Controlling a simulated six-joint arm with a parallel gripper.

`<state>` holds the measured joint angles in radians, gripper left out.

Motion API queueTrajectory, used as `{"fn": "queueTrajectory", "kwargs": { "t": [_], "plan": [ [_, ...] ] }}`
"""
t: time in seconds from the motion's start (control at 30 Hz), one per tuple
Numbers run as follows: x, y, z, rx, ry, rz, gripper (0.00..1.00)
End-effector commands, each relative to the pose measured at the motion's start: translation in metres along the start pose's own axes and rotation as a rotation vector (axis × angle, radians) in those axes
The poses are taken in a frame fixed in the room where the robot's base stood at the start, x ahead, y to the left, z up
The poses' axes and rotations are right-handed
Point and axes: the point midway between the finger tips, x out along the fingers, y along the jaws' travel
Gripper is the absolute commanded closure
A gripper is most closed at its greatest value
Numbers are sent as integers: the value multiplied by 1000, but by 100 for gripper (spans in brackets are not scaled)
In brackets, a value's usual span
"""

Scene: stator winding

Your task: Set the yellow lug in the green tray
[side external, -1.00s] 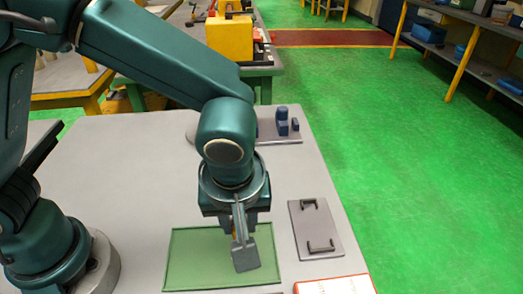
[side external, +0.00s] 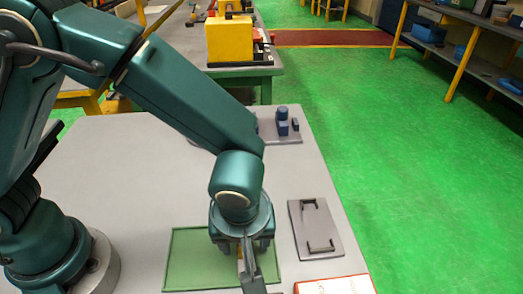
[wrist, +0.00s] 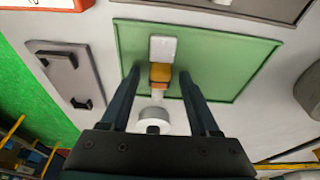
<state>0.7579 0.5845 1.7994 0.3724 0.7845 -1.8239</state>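The yellow lug (wrist: 160,73) shows in the wrist view between my fingers, with a pale flat piece (wrist: 162,48) at one end and a pale stem at the other. Green tray surface surrounds it. A gap shows on each side of it, and no finger seems to touch it. My gripper (wrist: 160,75) is open, its two dark fingers spread. In the side view my gripper is low over the right part of the green tray (side external: 190,262), and only a bit of yellow shows beside it. Whether the lug rests fully on the tray floor is hard to tell.
A grey plate with two dark brackets (side external: 308,228) lies right of the tray. A red and white flat item (side external: 335,286) is at the front edge. Blue blocks (side external: 283,122) stand on a grey plate at the back. A pale round piece (wrist: 152,121) shows below the lug.

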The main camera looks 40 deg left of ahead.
Motion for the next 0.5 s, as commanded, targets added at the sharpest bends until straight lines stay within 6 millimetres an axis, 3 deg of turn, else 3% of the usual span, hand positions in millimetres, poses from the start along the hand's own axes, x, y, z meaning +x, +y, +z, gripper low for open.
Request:
{"fn": "queueTrajectory", "kwargs": {
  "t": [0.33, 0.5],
  "plan": [
    [-3, 0, -1, 0, 0, 1, 39],
    [-26, 1, -1, -2, 1, 6, 39]
  ]
}}
